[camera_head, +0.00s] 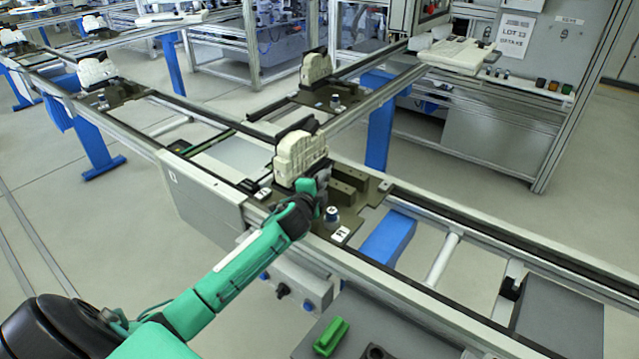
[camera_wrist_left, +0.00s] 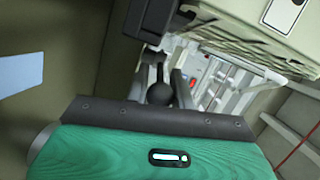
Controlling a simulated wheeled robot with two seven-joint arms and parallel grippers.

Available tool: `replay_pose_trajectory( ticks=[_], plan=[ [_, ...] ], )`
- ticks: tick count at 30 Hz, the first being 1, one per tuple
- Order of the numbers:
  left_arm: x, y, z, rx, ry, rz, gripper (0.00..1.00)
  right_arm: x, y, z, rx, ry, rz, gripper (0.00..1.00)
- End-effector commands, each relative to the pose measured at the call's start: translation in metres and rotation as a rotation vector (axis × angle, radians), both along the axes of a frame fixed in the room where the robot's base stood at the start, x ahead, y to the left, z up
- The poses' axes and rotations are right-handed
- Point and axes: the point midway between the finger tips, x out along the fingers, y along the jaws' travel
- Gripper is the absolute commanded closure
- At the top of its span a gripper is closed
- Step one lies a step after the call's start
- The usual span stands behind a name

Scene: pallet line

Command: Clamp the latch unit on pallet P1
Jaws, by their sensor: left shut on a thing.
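The cream latch unit (camera_head: 300,157) stands upright on the dark pallet P1 (camera_head: 360,212), whose white label reads P1. My left gripper (camera_head: 320,183) is at the unit's near right side, low over the pallet. It is shut on what looks like the clamp's handle; the fingers and wrist hide most of it. In the left wrist view a dark round knob on a stem (camera_wrist_left: 160,92) shows just beyond the green gripper body, with the latch unit's cream underside (camera_wrist_left: 245,28) close by at upper right. Whether the clamp touches the unit is hidden. My right gripper is out of view.
A round metal post (camera_head: 332,216) and dark blocks (camera_head: 348,188) stand on the pallet close to my gripper. Another loaded pallet (camera_head: 322,100) sits behind. A green object (camera_head: 331,336) lies on the grey surface in front. The rails to the right are clear.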

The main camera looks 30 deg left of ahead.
Motion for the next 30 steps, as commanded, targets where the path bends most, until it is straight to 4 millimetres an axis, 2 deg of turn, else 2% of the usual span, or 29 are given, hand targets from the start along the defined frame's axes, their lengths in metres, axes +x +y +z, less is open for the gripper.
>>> replay_pose_trajectory(
  ticks=[1,2,5,17,23,30],
  plan=[
    [0.0,0.0,-0.001,-0.001,0.001,0.0,1.0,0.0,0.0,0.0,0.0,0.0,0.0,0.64],
    [0.0,0.0,-0.001,-0.001,0.001,-0.001,0.72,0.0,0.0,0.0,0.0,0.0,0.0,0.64],
    [0.0,0.0,0.0,-0.001,0.001,-0.001,0.54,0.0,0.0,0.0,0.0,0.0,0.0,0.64],
    [-0.006,-0.001,-0.001,0.0,0.0,-0.002,0.54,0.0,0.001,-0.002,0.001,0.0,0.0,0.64],
    [-0.034,-0.007,0.001,0.0,0.0,-0.004,0.54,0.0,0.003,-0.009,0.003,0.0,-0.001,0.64],
    [-0.082,-0.016,0.005,-0.001,0.001,-0.003,0.54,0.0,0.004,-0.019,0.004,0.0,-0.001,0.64]
  ],
)
